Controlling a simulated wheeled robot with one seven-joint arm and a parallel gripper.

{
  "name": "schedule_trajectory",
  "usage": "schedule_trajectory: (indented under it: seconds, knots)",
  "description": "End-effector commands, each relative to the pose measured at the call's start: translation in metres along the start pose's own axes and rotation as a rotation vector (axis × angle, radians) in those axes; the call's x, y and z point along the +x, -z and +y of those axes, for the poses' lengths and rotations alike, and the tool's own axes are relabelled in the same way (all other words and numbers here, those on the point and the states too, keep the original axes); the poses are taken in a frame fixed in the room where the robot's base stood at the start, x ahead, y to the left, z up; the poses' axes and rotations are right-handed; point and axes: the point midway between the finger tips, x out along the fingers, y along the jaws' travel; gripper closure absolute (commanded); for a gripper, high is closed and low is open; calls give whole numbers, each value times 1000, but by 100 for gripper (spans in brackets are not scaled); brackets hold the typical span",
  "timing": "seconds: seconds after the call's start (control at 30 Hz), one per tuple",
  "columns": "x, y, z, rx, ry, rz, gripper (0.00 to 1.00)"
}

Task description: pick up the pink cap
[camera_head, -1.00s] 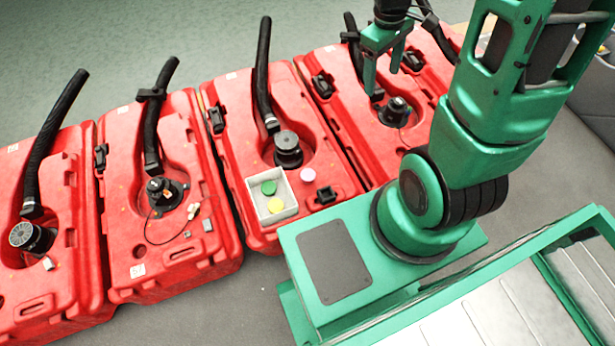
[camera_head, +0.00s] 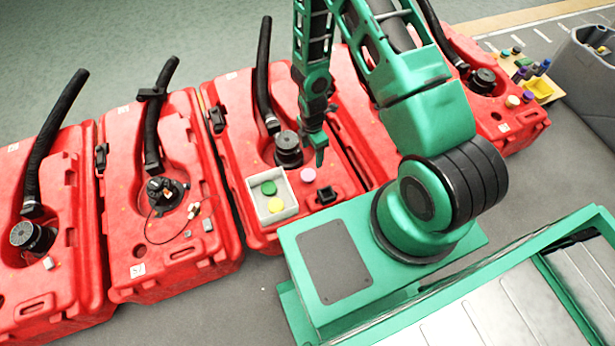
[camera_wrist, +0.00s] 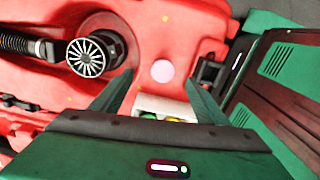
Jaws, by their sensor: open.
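The pink cap (camera_head: 308,175) lies on the top of the third red tank (camera_head: 235,130) from the left, just right of a small white box. It also shows in the wrist view (camera_wrist: 162,71) as a pale round disc, ahead of and between my fingers. My gripper (camera_head: 316,152) is open and empty, above the tank and close behind the cap in the head view. In the wrist view the two green fingers (camera_wrist: 157,95) are spread apart, and the cap lies beyond their tips, untouched.
The white box (camera_head: 274,213) holds a green cap (camera_head: 268,188) and a yellow cap (camera_head: 276,204). A black ribbed cap (camera_head: 288,148) with a hose stands left of my gripper. A small black block (camera_head: 326,195) sits right of the pink cap. Other red tanks stand alongside.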

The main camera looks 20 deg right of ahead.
Motion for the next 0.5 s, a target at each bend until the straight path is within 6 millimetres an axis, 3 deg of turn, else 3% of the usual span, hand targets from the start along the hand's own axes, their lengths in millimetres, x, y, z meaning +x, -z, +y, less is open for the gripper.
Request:
schedule_trajectory:
  seconds: [0.03, 0.2, 0.5]
  knots:
    - [11, 6, -4, -30, 3, 6, 32]
    - [30, 16, -10, -88, 0, 18, 32]
    - [68, 18, -10, -95, 0, 19, 32]
